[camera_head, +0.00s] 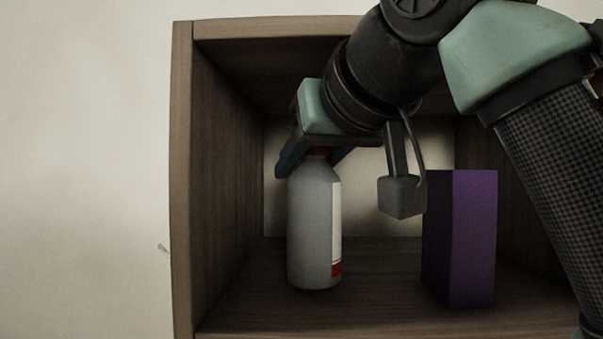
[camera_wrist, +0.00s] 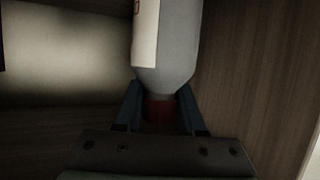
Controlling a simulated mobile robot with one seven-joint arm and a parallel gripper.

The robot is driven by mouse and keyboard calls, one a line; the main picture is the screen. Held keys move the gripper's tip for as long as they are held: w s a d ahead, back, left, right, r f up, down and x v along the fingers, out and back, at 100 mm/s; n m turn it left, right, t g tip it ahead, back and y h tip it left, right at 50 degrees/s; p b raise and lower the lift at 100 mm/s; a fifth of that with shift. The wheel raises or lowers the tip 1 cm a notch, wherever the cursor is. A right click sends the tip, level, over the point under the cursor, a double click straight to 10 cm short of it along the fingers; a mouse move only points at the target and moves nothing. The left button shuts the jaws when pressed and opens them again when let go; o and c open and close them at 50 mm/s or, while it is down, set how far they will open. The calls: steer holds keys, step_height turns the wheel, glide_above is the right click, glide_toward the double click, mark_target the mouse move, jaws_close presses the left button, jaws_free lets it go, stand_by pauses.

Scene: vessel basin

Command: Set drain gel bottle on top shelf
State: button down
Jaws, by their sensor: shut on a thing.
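The drain gel bottle (camera_head: 312,228) is grey with a white label and a red cap. It is upright inside a wooden shelf compartment (camera_head: 182,180), on the left side, with its base at or just above the compartment floor; I cannot tell if it touches. My gripper (camera_head: 312,158) reaches in from above and is shut around the bottle's red neck. In the wrist view the bottle (camera_wrist: 170,45) extends away from my gripper (camera_wrist: 160,108), its red cap (camera_wrist: 158,110) between the two blue fingers. The fingers partly hide the cap in the head view.
A purple box (camera_head: 470,238) stands in the same compartment, right of the bottle with a gap between them. The compartment's left wall (camera_head: 222,180) is close to the bottle's left. Bare floor (camera_head: 375,290) shows between bottle and box.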

steer(key=shift+s+f, duration=0.4)
steer(key=shift+f, duration=0.2)
steer(key=shift+s+d, duration=0.2)
steer(key=c, duration=0.9)
jaws_free()
steer(key=shift+w+f, duration=0.15)
steer(key=shift+w, duration=0.1)
steer(key=o, duration=0.4)
steer(key=shift+w+a+f, duration=0.25)
steer(key=shift+w, duration=0.4)
steer(key=shift+s+d+r, duration=0.1)
steer(key=shift+s+r, duration=0.2)
steer(key=shift+s, duration=0.2)
steer(key=shift+r, duration=0.25)
steer(key=shift+s+d+b, duration=0.15)
steer(key=shift+s+b, duration=0.15)
steer(key=shift+b, duration=0.05)
steer(key=b+v, duration=0.4)
steer(key=v, duration=0.7)
steer(key=shift+r, duration=0.15)
